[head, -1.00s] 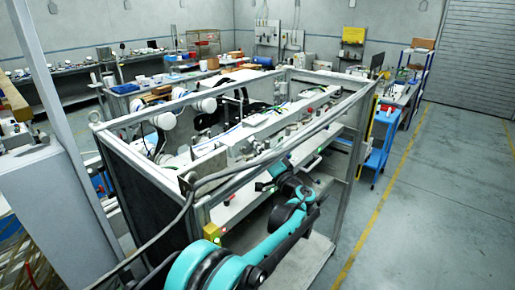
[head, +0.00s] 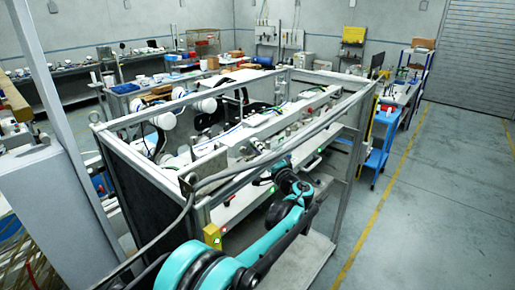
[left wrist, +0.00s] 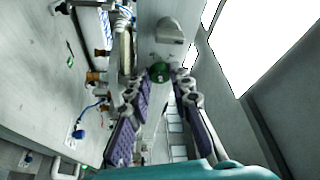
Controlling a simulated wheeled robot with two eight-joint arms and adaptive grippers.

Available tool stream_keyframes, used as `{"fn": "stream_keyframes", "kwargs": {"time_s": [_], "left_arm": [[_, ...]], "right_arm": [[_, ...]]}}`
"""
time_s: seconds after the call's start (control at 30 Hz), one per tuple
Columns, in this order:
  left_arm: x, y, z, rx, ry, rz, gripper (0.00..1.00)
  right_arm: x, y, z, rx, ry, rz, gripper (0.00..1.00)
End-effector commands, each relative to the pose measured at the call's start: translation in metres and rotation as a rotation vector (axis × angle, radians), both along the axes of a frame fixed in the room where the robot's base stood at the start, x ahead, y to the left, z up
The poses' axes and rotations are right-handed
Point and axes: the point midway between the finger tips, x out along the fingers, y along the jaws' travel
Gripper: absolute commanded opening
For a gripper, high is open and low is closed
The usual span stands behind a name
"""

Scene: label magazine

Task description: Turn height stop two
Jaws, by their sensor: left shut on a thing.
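A small green knob (left wrist: 160,72) sits on the light grey panel in the left wrist view, between the tips of my left gripper (left wrist: 163,86). The fingers, with purple pads, are shut on it. I cannot read any label that tells which height stop it is. In the head view my left gripper (head: 266,172) reaches into the front side of the framed machine (head: 341,180), and the knob cannot be made out there. My right gripper is not in view.
A grey knob (left wrist: 170,31) stands on the same panel beyond the green one. Pipes and fittings (left wrist: 96,78) run close on the left. A cable (head: 228,172) crosses the machine's front frame. A blue cart (head: 377,150) stands to the right, with open floor beyond.

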Motion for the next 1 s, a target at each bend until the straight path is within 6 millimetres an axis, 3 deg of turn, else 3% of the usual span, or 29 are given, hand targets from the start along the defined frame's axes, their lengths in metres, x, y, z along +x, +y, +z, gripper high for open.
{"fn": "stream_keyframes", "kwargs": {"time_s": [0.2,0.23,0.3,0.67,0.77,1.0], "left_arm": [[0.0,0.0,-0.001,-0.002,0.001,-0.001,0.0],[0.0,0.0,-0.001,-0.002,0.001,-0.001,0.23],[0.0,0.0,-0.001,-0.003,0.001,-0.001,0.42],[-0.003,-0.002,-0.001,-0.002,0.0,-0.002,0.42],[-0.012,-0.009,-0.002,-0.002,0.0,-0.004,0.42],[-0.054,-0.037,-0.009,-0.002,0.001,-0.005,0.42]], "right_arm": [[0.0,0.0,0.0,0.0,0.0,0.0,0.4],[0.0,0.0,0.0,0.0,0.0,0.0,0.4],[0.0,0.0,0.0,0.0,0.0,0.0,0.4],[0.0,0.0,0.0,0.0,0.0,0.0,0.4],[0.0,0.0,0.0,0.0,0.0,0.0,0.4],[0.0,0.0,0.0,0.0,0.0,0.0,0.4]]}}
